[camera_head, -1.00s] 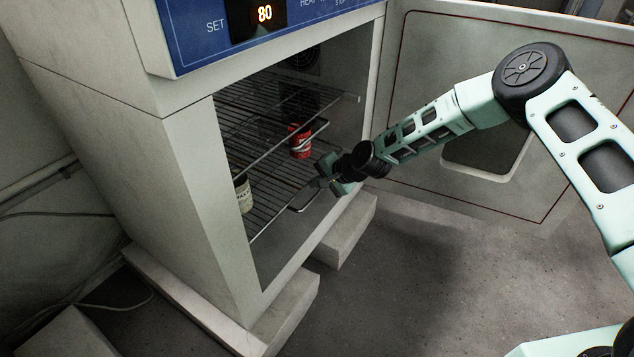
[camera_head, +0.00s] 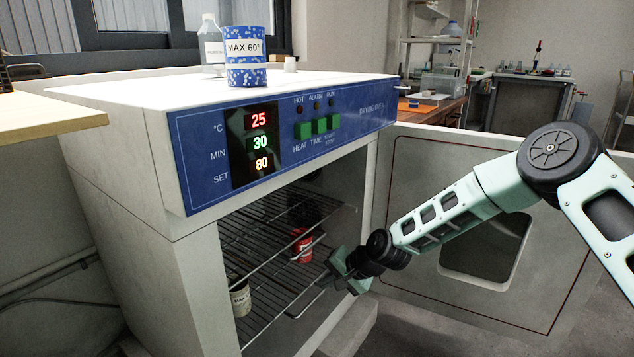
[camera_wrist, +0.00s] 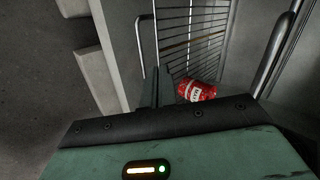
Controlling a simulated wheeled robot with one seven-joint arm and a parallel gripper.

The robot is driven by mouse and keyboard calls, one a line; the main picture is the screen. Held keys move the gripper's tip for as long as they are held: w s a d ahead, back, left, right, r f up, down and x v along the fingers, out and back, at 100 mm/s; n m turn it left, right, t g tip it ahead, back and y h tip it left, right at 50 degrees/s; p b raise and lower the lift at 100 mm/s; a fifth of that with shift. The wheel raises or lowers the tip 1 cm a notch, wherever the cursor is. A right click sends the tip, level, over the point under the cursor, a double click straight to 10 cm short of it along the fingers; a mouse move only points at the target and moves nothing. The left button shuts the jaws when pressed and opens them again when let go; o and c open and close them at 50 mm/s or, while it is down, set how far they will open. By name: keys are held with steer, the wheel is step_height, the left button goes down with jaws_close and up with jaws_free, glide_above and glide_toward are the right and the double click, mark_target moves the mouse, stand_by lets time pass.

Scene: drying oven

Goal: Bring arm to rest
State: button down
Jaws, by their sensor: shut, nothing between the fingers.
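My gripper (camera_head: 338,272) is at the open front of the drying oven (camera_head: 190,262), by the edge of the wire shelf. It is shut and empty. In the wrist view its body fills the bottom and the dark fingers (camera_wrist: 155,92) point toward the shelf. My arm reaches in from the right, in front of the open oven door (camera_head: 440,290). A red can (camera_head: 302,246) stands on the shelf inside, apart from the gripper; it also shows in the wrist view (camera_wrist: 197,91). A white labelled container (camera_head: 240,298) is inside at the left.
A blue container marked MAX 60° (camera_head: 245,72) and a clear bottle (camera_head: 211,50) stand on the oven top. A wooden table (camera_head: 45,118) is at the left. The display (camera_head: 257,144) reads 25, 30 and 80.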

steer(key=s+a+r+n+g+h, duration=0.1)
steer(key=s+r+n+g, duration=0.1)
steer(key=s+r+n, duration=0.5)
steer(key=s+r+n+g+h, duration=0.15)
steer(key=s+r, duration=0.35)
steer(key=s, duration=0.6)
steer(key=s+d+r+n+h, duration=0.1)
steer(key=s+d+r, duration=0.25)
steer(key=s, duration=0.45)
steer(key=s+d+r+n+h+p, duration=0.1)
steer(key=s+d+r+n+h, duration=0.2)
steer(key=s, duration=0.4)
steer(key=s+d+r, duration=0.3)
steer(key=s+d, duration=0.2)
steer(key=s, duration=0.3)
step_height(320, 180, up, 35)
steer(key=p, duration=3.5)
steer(key=shift+w+r+g, duration=0.15)
steer(key=shift+w+g, duration=0.1)
steer(key=shift+g, duration=0.2)
steer(key=shift+d, duration=0.1)
